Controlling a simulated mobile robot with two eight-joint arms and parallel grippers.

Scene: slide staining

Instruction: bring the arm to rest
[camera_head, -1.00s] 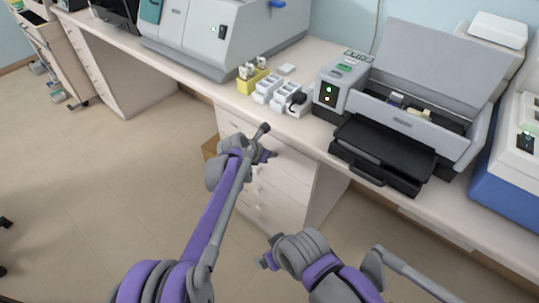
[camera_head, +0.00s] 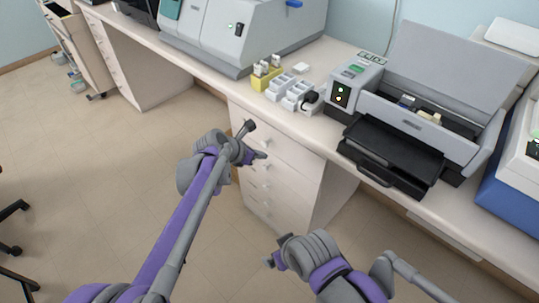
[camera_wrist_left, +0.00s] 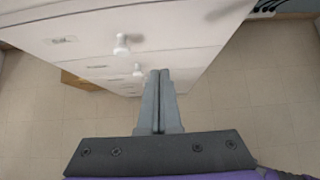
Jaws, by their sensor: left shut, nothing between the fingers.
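My left arm reaches in from the lower left in the head view. Its gripper (camera_head: 258,154) is in front of the white drawer cabinet (camera_head: 285,195), below the bench top. In the left wrist view the two fingers of the left gripper (camera_wrist_left: 158,75) are together, with nothing between them. Drawer knobs (camera_wrist_left: 121,45) show just beyond the fingertips. My right arm is at the bottom of the head view, right of centre. Its gripper (camera_head: 270,260) is small, and its fingers are too unclear to judge.
On the bench stand a yellow rack (camera_head: 265,75), white containers (camera_head: 291,90) and a grey machine (camera_head: 410,120) with an open lid and a black tray (camera_head: 390,155) sticking out in front. A large grey machine (camera_head: 245,30) is behind.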

